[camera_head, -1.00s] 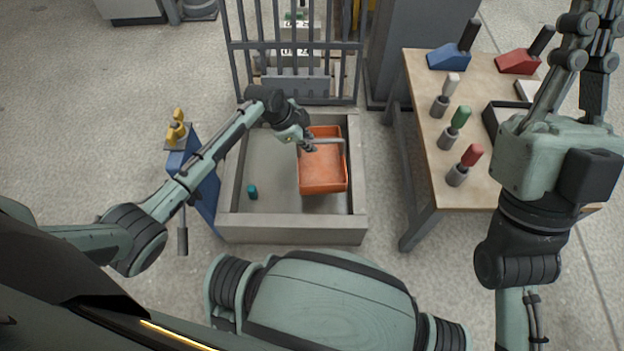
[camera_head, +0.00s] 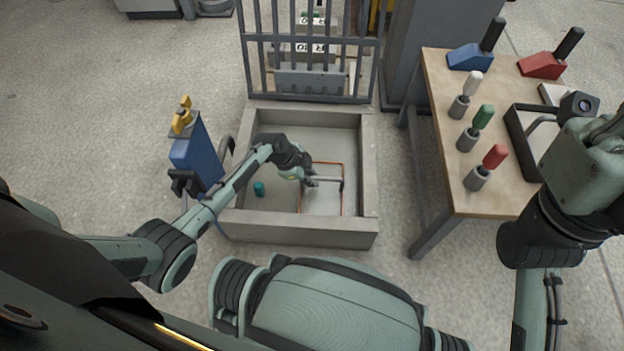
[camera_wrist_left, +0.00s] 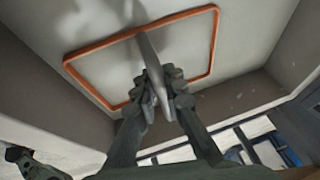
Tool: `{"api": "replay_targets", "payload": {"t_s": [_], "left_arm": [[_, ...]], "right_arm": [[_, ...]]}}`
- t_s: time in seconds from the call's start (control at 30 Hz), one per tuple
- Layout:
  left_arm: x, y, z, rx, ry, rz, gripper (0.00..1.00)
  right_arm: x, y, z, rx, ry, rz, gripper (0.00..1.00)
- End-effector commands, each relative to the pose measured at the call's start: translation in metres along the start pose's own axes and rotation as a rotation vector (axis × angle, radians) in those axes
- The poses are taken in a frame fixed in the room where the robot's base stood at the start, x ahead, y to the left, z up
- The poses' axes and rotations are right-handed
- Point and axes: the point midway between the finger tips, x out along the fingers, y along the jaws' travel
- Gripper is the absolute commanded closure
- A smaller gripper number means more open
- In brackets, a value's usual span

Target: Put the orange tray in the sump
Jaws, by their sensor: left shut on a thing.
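The orange tray (camera_head: 343,198) is inside the concrete sump (camera_head: 300,233). Only its thin orange rim shows, a rectangle level with the grey surface, and the area within it looks grey. The rim also shows in the left wrist view (camera_wrist_left: 212,45). My left gripper (camera_head: 312,181) reaches over the sump and is shut on the tray's grey handle bar (camera_head: 332,180). In the left wrist view the fingers (camera_wrist_left: 160,88) close around this bar (camera_wrist_left: 148,52). My right arm is at the right; its fingertips are not clearly visible.
A small teal cylinder (camera_head: 259,188) stands in the sump's left part. A blue stand (camera_head: 197,155) with yellow knobs is left of the sump. A barred grate (camera_head: 310,68) is behind. A wooden table (camera_head: 440,110) at right holds several handled tools and a black tray (camera_head: 516,140).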

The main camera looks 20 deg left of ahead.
Motion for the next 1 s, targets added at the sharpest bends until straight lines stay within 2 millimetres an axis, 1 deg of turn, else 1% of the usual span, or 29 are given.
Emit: {"api": "replay_targets", "payload": {"t_s": [0.2, 0.37, 0.4, 0.53, 0.83, 0.93, 1.0], "left_arm": [[-0.001, -0.002, -0.001, 0.001, 0.002, -0.004, 1.00], [0.004, -0.001, 0.001, 0.001, 0.002, -0.003, 1.00], [0.003, -0.001, 0.000, 0.001, 0.001, -0.002, 0.85], [0.003, -0.001, 0.000, 0.001, 0.001, -0.002, 0.69], [0.001, -0.001, 0.000, 0.001, 0.001, -0.002, 0.69], [-0.007, -0.002, -0.001, 0.001, 0.000, -0.003, 0.69], [-0.018, -0.002, -0.001, 0.002, 0.000, -0.004, 0.69]], "right_arm": [[0.001, 0.000, 0.000, 0.000, -0.001, -0.001, 1.00], [-0.001, -0.001, 0.001, -0.001, 0.003, -0.009, 1.00], [0.002, -0.001, 0.001, -0.001, 0.004, -0.010, 1.00], [0.002, -0.001, 0.001, -0.001, 0.003, -0.009, 1.00], [0.003, -0.001, 0.001, -0.001, 0.004, -0.010, 1.00], [0.008, 0.000, -0.002, -0.001, 0.009, -0.008, 1.00], [0.008, 0.000, -0.004, 0.001, 0.003, 0.002, 1.00]]}}
